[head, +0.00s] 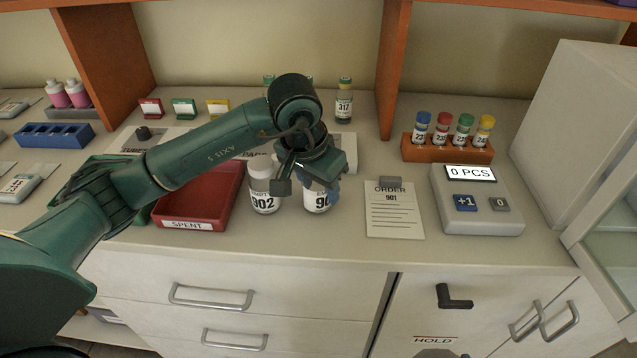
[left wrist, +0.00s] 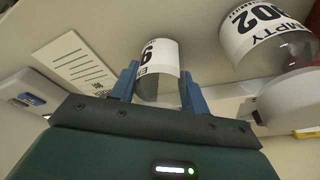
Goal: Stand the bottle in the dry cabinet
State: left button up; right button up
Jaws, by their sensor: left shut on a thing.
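My left gripper (head: 318,182) reaches down from above on the bottle (head: 317,202), a clear bottle with a white label reading "90" and the rest hidden. In the left wrist view the blue fingers are shut around this bottle (left wrist: 160,75). It is upright at the counter top; I cannot tell whether its base touches. A second bottle (head: 263,190), labelled "902" with a white cap, stands just left of it, and it also shows in the left wrist view (left wrist: 262,35). A white cabinet with a glass front (head: 612,215) is at the right edge; no name on it is visible. My right gripper is not in view.
A red "SPENT" tray (head: 226,203) is left of the bottles. An order sheet (head: 394,212) reading "901" lies to the right, beside a counter box (head: 478,215) showing "0 PCS". An orange rack (head: 428,150) of capped vials stands behind it.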

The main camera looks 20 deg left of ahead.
pick_arm(q)
jog(key=o, duration=1)
jog(key=shift+f, duration=0.1)
